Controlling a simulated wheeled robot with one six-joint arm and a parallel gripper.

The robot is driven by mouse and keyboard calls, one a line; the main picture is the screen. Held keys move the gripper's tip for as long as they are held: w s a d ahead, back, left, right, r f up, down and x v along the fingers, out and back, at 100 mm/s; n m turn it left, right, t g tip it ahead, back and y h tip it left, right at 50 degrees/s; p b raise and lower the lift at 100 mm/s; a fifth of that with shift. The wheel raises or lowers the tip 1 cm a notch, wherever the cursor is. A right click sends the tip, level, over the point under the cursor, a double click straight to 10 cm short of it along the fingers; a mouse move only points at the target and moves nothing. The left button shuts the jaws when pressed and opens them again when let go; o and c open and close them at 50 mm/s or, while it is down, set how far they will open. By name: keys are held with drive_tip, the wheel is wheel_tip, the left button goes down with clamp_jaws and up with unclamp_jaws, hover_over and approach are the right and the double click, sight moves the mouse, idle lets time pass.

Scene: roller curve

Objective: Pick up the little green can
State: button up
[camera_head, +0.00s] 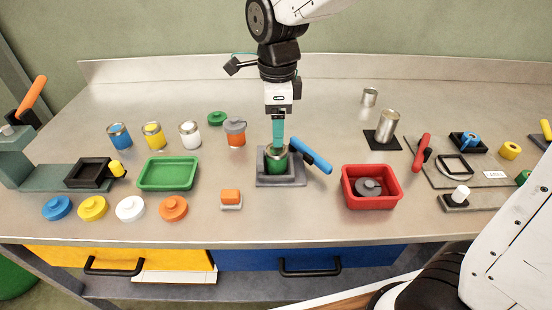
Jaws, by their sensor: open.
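The little green can (276,165) has a silvery rim and stands upright in a grey square holder (282,182) near the middle of the bench. A blue lever sticks out to the right from the holder. My gripper (278,146) points straight down over the can, with its teal fingers at the can's rim. The gripper is open. The fingers overlap in this view, so I cannot tell whether they touch the can or sit around its rim. The holder's walls hide the lower part of the can.
Blue, yellow and white cans (153,136) and an orange can (235,133) stand to the left, behind a green tray (168,174). Coloured lids (130,208) lie in front. An orange block (230,196) is front left. A red bin (371,187) stands right.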

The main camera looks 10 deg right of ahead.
sight(276, 151)
drive_tip(key=shift+w+a+f, duration=0.1)
drive_tip(key=shift+f, duration=0.4)
wheel_tip(276, 151, down, 7)
drive_tip(key=c, duration=1.1)
